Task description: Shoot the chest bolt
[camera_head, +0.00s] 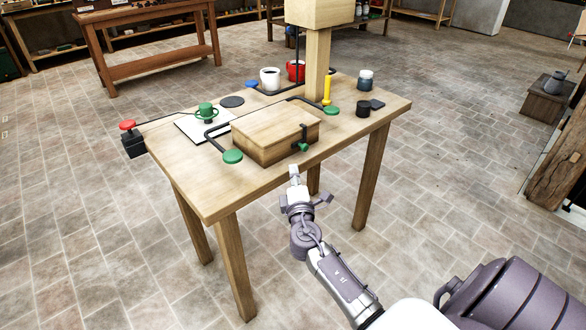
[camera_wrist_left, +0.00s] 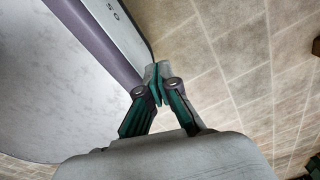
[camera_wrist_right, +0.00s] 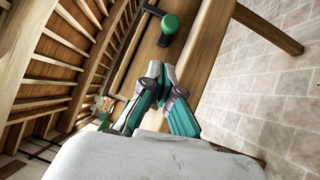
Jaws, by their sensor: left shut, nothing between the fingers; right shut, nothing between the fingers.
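A closed wooden chest (camera_head: 272,136) sits near the table's front edge in the head view. On its front, toward the right, is a black bolt fitting (camera_head: 304,132) with a small green knob (camera_head: 303,147); its exact position is too small to tell. My right gripper (camera_head: 294,172) is shut and empty, in front of and below the chest front, apart from the knob. It shows closed in the right wrist view too (camera_wrist_right: 160,74). My left gripper (camera_wrist_left: 155,76) is shut and empty in the left wrist view, over floor; the head view does not show it.
Two black bars with green ends flank the chest, left (camera_head: 232,156) and right (camera_head: 332,111). The wooden table (camera_head: 205,185) also holds a green cup-like piece (camera_head: 206,110), a white mug (camera_head: 270,78) and a yellow cylinder (camera_head: 327,90). A wooden post (camera_head: 317,65) rises behind.

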